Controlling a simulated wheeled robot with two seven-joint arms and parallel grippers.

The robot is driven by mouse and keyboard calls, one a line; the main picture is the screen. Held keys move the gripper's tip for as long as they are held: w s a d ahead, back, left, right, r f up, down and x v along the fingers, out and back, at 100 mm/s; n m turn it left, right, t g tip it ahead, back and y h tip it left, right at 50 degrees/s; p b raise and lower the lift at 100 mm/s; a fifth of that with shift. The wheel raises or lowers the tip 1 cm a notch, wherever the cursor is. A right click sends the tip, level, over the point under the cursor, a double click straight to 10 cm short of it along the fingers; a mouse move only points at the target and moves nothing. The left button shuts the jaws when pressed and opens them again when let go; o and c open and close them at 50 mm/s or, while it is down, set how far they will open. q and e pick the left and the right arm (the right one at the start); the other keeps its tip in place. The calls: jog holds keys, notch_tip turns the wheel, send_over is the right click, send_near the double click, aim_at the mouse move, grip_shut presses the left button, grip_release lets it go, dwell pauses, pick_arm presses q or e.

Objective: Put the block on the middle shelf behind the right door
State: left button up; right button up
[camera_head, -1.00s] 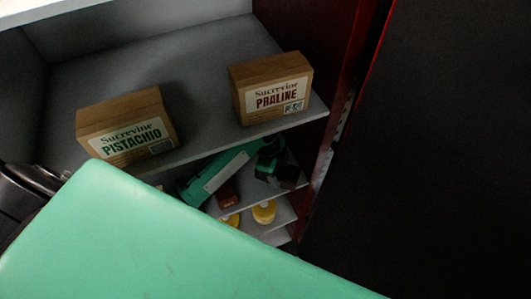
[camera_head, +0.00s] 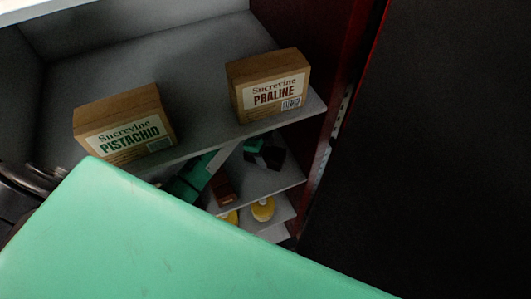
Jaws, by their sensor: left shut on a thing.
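I look down into an open cabinet. My left gripper (camera_head: 270,158) shows small and dark under the top shelf, over the middle shelf (camera_head: 276,190), at the end of my green arm. It is shut on the block, but the block's outline is not clear in the shadow. I cannot tell whether the block touches the shelf. The top shelf (camera_head: 205,85) hides part of the arm. A large dark panel (camera_head: 440,150), apparently the open right door, fills the right side. My right gripper is not in view.
A pistachio box (camera_head: 124,124) and a praline box (camera_head: 268,85) stand on the top shelf. A small red-brown item (camera_head: 223,188) lies on the middle shelf, left of the gripper. Yellow round items (camera_head: 262,209) sit on the shelf below. My green arm covers the lower foreground.

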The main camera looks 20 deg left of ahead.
pick_arm(q)
jog(key=shift+f, duration=0.1)
jog(key=o, duration=1.4)
jog(key=b+v, duration=0.2)
jog(key=v, duration=0.2)
jog(key=shift+a+r+b, duration=0.15)
jog(key=shift+r+b, duration=0.15)
jog(key=shift+r, duration=0.1)
jog(key=a+b, duration=0.1)
jog(key=a, duration=0.2)
jog(key=a+b, duration=0.2)
jog(key=a, duration=0.2)
jog(key=a+b, duration=0.1)
jog(key=a, duration=0.2)
jog(key=shift+s+a, duration=0.3)
jog(key=shift+a, duration=0.05)
jog(key=shift+a+r+b, duration=0.2)
jog(key=shift+a+b, duration=0.15)
jog(key=shift+a, duration=0.25)
